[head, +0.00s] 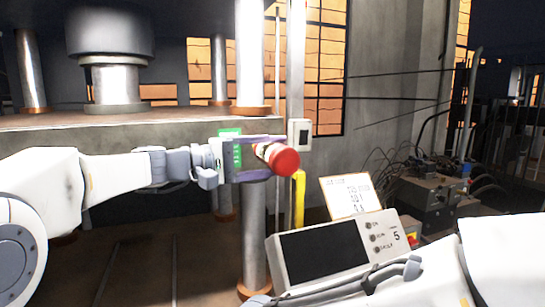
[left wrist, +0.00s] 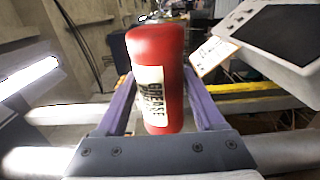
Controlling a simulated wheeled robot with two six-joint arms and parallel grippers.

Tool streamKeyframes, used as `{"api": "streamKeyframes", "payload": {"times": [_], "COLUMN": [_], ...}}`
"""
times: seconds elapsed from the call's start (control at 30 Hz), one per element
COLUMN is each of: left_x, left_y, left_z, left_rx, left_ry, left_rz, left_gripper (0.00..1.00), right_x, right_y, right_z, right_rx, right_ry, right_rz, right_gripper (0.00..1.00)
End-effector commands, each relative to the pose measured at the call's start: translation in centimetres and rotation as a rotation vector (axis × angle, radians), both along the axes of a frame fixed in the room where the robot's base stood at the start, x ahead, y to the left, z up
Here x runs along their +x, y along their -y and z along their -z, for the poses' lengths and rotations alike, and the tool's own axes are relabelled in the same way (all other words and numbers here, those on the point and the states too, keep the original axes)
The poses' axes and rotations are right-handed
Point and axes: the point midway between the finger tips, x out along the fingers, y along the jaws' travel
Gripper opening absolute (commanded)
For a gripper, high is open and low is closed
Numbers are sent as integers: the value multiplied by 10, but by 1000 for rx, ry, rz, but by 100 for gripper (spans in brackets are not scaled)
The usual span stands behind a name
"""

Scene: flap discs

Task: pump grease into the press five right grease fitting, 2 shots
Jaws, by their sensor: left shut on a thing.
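My left gripper (head: 262,160) is shut on a red cylinder (head: 283,160) in front of the press column. In the left wrist view the red cylinder (left wrist: 158,60) stands between the two purple fingers, with a pale label on which "GREASE" can be read. A grey control panel marked 5 (head: 330,255) stands at lower centre of the head view. The press (head: 60,140), with its pale bed and steel columns, fills the left side. I cannot make out a grease fitting in either view. My right arm shows at lower right, but I cannot make out its gripper.
A white sheet with writing (head: 352,197) stands behind the panel. A yellow post (head: 299,200) rises near the red cylinder. A small switch box (head: 300,134) is just above it. Dark boxes with tangled cables (head: 430,195) stand at the right.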

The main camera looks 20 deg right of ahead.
Motion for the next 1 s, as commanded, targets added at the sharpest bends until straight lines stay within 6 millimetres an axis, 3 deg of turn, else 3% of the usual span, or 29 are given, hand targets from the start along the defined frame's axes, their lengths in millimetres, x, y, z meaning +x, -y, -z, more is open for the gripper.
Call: {"api": "streamKeyframes", "payload": {"times": [0.63,1.0], "left_x": [14,10], "left_y": [-1,-1], "left_z": [-2,0], "left_rx": [-3,-3], "left_ry": [2,3], "left_rz": [-5,-6], "left_gripper": [0,0], "right_x": [0,0], "right_y": [0,0], "right_z": [-6,1], "right_rx": [0,0], "right_ry": [0,0], "right_rz": [0,0], "right_gripper": [71,71]}}
